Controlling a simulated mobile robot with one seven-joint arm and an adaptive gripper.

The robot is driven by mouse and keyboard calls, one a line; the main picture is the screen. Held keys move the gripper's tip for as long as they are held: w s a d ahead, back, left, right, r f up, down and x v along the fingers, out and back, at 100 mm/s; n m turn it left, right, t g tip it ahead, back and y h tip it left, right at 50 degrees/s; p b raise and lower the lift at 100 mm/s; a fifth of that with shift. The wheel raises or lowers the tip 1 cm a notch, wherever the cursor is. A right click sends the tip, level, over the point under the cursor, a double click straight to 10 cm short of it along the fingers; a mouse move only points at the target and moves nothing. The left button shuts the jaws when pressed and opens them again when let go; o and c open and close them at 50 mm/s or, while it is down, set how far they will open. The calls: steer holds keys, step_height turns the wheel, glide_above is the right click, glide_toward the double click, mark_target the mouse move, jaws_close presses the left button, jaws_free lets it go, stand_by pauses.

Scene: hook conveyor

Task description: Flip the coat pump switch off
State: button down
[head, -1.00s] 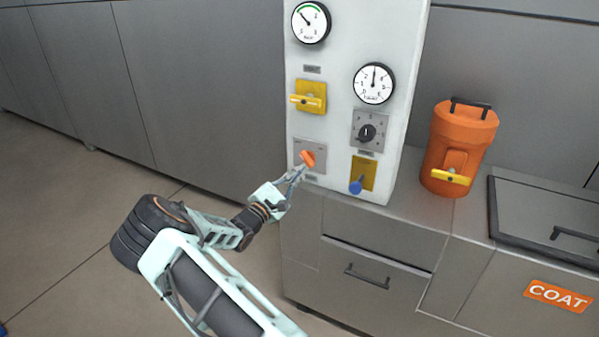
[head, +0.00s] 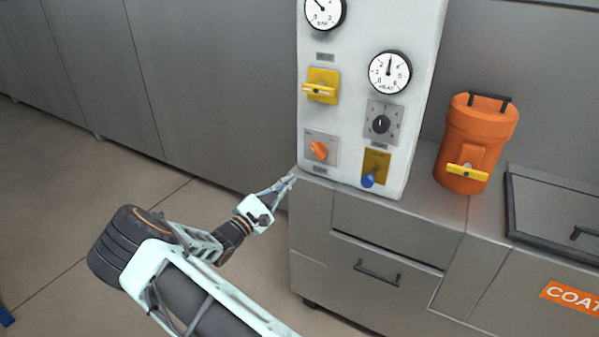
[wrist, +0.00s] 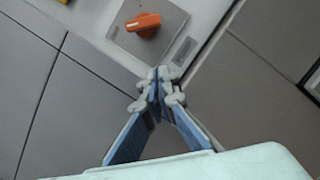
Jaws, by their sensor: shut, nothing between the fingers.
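An orange rotary switch (head: 319,150) sits on a grey plate (head: 330,140) at the lower left of the white panel (head: 350,100). Its handle is tilted; the label under it is too small to read. The switch also shows in the wrist view (wrist: 146,24), at the top, on its grey plate. My gripper (head: 291,180) is shut and empty, below and left of the switch, apart from it. In the wrist view its fingertips (wrist: 160,78) meet just below the plate's corner.
The panel also carries a yellow-handled switch (head: 320,90), a black dial (head: 381,124), a blue-tipped lever (head: 368,180) and two gauges. An orange canister (head: 477,145) and a lidded vat marked COAT (head: 572,297) stand right.

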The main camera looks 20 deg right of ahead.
steer(key=shift+v, duration=1.65)
steer(key=shift+d, duration=0.1)
